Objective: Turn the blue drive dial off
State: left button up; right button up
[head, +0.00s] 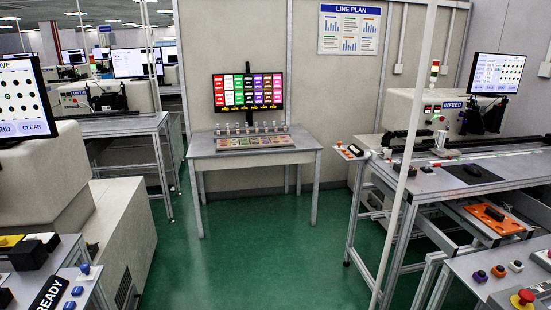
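No drive dial can be told for sure at this size. A dark blue-purple knob (480,276) sits on the grey panel at the lower right, beside an orange knob (498,271) and a whitish knob (516,266). Its setting is too small to read. On the panel at the lower left are several small blue controls (77,291) near a black plate reading "READY" (48,294). Neither of my grippers is in view.
A red mushroom button (525,297) is at the bottom right. A workbench with an "INFEED" sign (453,105) stands on the right, behind a thin pale post (408,150). A grey table (254,158) stands at the back wall. The green floor (255,250) between is clear.

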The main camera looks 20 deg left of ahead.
aim_at(85, 267)
jog(key=i+u, duration=0.25)
jog(key=u, duration=0.25)
jog(key=i+u, duration=0.25)
jog(key=u, duration=0.25)
jog(key=i+l+u, duration=0.2)
jog(key=u, duration=0.3)
jog(key=i+l+u, duration=0.2)
jog(key=u, duration=0.3)
jog(key=i+l+u, duration=0.1)
jog(key=l+u, duration=0.4)
jog(key=i+l+u, duration=0.25)
jog(key=l+u, duration=0.3)
jog(key=l, duration=0.2)
jog(key=i+l+u, duration=0.25)
jog(key=l, duration=0.15)
jog(key=k, duration=0.1)
